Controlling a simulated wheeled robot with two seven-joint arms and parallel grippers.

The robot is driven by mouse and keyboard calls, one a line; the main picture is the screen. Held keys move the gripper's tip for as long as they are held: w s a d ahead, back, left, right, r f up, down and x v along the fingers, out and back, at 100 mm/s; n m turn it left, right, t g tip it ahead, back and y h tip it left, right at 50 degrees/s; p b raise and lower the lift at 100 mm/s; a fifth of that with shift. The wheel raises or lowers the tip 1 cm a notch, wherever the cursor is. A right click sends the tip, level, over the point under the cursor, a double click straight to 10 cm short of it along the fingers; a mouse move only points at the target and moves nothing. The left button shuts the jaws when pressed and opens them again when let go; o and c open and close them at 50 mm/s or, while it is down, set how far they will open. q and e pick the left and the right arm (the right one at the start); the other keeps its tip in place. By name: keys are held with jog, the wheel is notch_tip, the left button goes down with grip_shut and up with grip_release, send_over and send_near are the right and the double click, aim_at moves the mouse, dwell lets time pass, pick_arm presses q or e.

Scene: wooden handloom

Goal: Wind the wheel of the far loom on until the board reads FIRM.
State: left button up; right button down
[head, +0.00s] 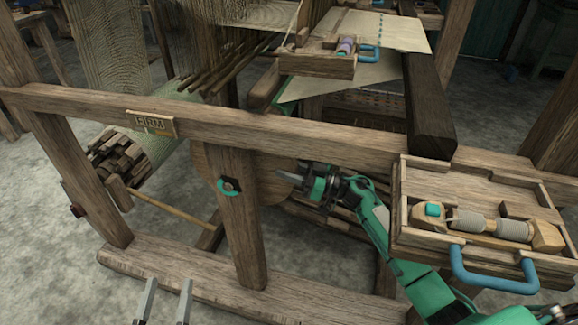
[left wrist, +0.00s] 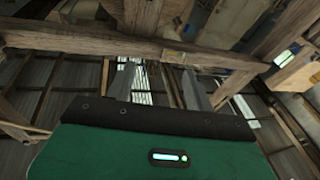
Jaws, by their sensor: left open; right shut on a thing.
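A round wooden wheel (head: 265,180) shows in the head view behind the loom's front post (head: 236,240), which hides its middle. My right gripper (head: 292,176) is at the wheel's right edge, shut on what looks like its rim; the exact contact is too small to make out. A small plate (head: 150,123) with raised marks is on the front beam; I cannot read a word on it. My left gripper (head: 168,292) is open and empty at the bottom of the head view, in front of the base beam. Its spread fingers also show in the left wrist view (left wrist: 160,85).
A wooden tray (head: 404,190) with a blue handle and a shuttle sits at the right end of the front beam (head: 330,143). The floor at lower left is clear.

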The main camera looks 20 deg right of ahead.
jog(key=shift+r+p, duration=0.4)
jog(key=shift+p, duration=0.75)
pick_arm(q)
jog(key=s+d+f+g, duration=0.1)
jog(key=s+f+g, duration=0.1)
jog(key=f, duration=0.3)
jog(key=s+f+g+y, duration=0.1)
jog(key=s+f+g, duration=0.2)
jog(key=f+g, duration=0.1)
jog(key=shift+d+f+g, duration=0.35)
jog(key=shift+f+g, duration=0.05)
jog(key=shift+f, duration=0.4)
jog(key=shift+s, duration=0.1)
pick_arm(e)
jog(key=c, duration=1)
grip_release()
jog(key=shift+f, duration=0.1)
